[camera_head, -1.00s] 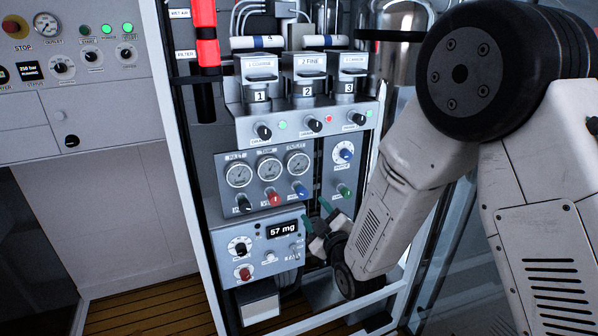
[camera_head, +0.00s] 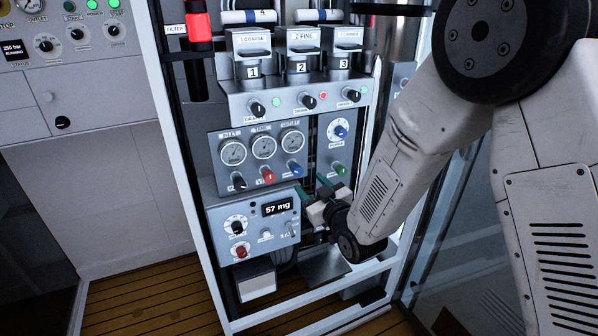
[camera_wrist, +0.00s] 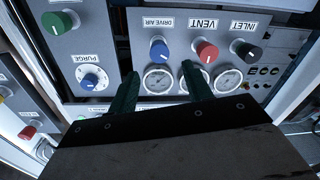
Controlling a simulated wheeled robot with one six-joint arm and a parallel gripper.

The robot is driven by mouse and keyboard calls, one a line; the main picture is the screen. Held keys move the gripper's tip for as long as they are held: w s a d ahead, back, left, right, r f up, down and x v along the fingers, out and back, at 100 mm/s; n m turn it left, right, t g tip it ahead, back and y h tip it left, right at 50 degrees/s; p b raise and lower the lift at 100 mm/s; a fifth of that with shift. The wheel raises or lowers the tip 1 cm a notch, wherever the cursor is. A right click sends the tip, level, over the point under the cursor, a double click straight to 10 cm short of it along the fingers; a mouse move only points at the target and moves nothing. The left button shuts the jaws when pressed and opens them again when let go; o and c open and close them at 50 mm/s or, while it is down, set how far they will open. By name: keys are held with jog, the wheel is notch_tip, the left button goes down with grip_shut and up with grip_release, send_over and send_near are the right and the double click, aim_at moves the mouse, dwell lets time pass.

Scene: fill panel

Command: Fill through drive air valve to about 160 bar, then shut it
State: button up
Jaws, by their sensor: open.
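The blue drive air valve knob (camera_head: 294,170) sits on the grey panel under the rightmost gauge (camera_head: 292,140). In the wrist view, which is upside down, the blue knob (camera_wrist: 158,50) lies under its DRIVE AIR label, with the red VENT knob (camera_wrist: 207,51) and black INLET knob (camera_wrist: 248,53) beside it. My gripper (camera_head: 313,187) is open and empty, just below and right of the blue knob. In the wrist view my gripper (camera_wrist: 160,70) has its teal fingers apart, and the blue knob shows beyond the gap, apparently untouched. The gauge needles are too small to read.
The green knob (camera_head: 338,169) and the PURGE dial (camera_head: 341,131) are close on the right. A box with a display reading 57 mg (camera_head: 277,207) juts out below. Filter housings (camera_head: 301,64) stand above. The frame's white post (camera_head: 170,150) edges the left side.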

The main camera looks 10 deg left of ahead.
aim_at(298, 172)
jog(key=x, duration=0.7)
jog(key=shift+w+a, duration=0.15)
jog(key=shift+w, duration=0.05)
jog(key=c, duration=1)
